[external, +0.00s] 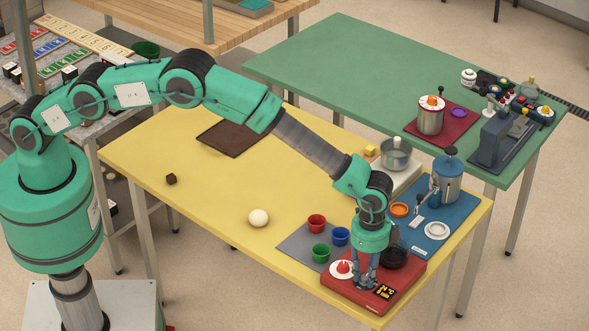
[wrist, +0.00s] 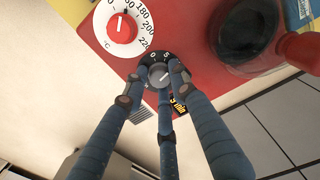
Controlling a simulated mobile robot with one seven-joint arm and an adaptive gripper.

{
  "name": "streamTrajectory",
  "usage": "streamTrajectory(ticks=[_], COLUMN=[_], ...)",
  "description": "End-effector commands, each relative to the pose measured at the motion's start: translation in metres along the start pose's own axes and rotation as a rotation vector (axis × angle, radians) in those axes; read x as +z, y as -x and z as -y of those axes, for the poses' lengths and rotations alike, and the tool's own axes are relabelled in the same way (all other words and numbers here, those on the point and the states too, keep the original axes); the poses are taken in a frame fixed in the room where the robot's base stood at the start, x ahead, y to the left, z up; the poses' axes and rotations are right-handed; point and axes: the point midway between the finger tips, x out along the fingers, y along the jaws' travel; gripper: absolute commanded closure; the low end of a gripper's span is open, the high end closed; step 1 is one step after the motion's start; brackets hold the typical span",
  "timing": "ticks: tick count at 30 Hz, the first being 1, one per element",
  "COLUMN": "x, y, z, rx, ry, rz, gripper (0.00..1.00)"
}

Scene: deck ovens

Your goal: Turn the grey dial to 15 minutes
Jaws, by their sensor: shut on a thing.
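The grey dial (wrist: 158,73) sits on the front of a red unit (external: 348,292), with a black ring marked 0 and 5 around its top. More marks are hidden by my fingers. A light pointer line crosses the dial; the exact mark it meets is unclear. My gripper (external: 365,284) points down at the unit and is shut on the grey dial, its blue-grey fingers around the dial in the wrist view (wrist: 160,80). A small display (wrist: 180,105) with yellow characters ending in "min" is partly covered by a finger. In the external view the dial is hidden.
A red temperature knob (wrist: 122,27) on a white numbered disc is close beside the grey dial. A black round dish (external: 396,257) is on the unit behind my gripper. Red (external: 316,223), blue (external: 340,236) and green (external: 321,252) cups stand to the left.

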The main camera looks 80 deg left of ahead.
Motion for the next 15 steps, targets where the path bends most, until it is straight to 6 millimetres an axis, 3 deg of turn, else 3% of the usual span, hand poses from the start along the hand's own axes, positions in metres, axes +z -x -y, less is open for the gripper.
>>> streamTrajectory(ticks=[15], x=[-0.0002], y=[-0.0002], z=[0.0001], rx=[0.000], ry=[-0.485], rz=[-0.001], gripper=[1.00])
